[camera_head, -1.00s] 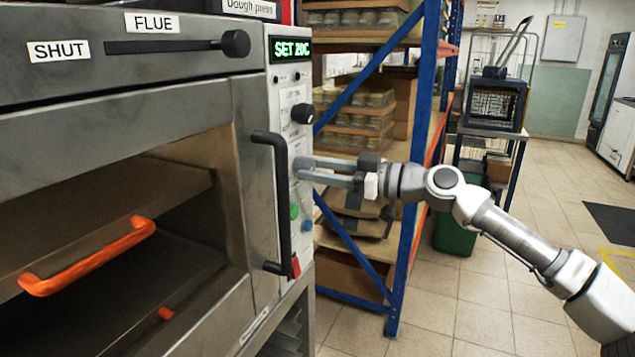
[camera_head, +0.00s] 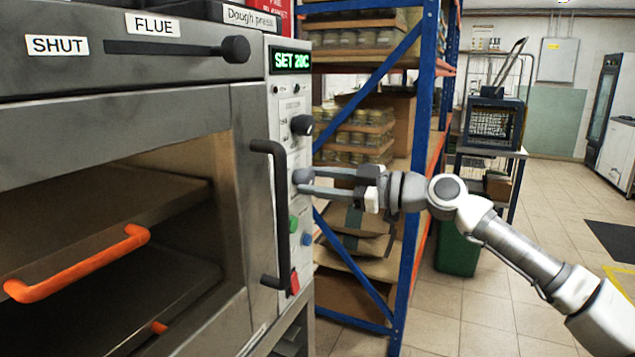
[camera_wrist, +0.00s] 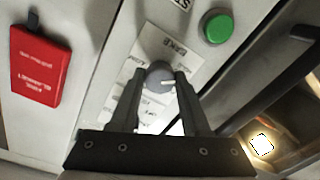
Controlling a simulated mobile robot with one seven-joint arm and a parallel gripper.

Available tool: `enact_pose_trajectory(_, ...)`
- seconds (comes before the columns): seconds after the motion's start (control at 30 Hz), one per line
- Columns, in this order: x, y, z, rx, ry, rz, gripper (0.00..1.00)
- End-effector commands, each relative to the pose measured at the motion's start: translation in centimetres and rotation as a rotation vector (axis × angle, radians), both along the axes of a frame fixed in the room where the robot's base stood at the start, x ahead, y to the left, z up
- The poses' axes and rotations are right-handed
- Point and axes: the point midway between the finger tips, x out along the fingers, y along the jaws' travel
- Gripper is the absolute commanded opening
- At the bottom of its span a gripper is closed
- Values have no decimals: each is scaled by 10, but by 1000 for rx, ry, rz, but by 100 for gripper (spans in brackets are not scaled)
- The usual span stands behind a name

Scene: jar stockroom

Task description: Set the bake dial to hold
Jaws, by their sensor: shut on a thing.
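The bake dial (camera_wrist: 159,76) is a round grey knob with a pale pointer mark, on a white label plate in the wrist view; the plate's small print is too blurred to read fully. My gripper (camera_wrist: 158,82) is shut on this dial, with a fingertip on each side. In the head view my gripper (camera_head: 305,181) reaches the oven's control panel from the right, and its fingers largely hide the dial. The green display (camera_head: 290,61) above reads "SET 20C".
A black upper knob (camera_head: 301,125) sits above my gripper. The black door handle (camera_head: 270,215) stands out close to its left. A green button (camera_wrist: 218,27) and a red tag (camera_wrist: 40,66) are near the dial. A blue-orange rack (camera_head: 420,130) stands behind my arm.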

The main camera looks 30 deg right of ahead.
Motion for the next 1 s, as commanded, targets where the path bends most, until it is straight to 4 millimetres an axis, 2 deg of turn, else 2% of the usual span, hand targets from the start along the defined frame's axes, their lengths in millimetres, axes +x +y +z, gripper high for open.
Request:
enact_pose_trajectory(0.07,0,0,0,-2,0,0,0)
enact_pose_trajectory(0.1,0,0,0,-2,0,0,52)
enact_pose_trajectory(0.23,0,0,0,-1,0,1,75)
enact_pose_trajectory(0.53,-1,-1,0,0,0,0,76)
enact_pose_trajectory(0.67,-7,-7,1,1,1,-2,76)
enact_pose_trajectory(0.77,-20,-18,2,2,-1,-4,76)
enact_pose_trajectory(1.0,-65,-55,4,3,-2,-6,76)
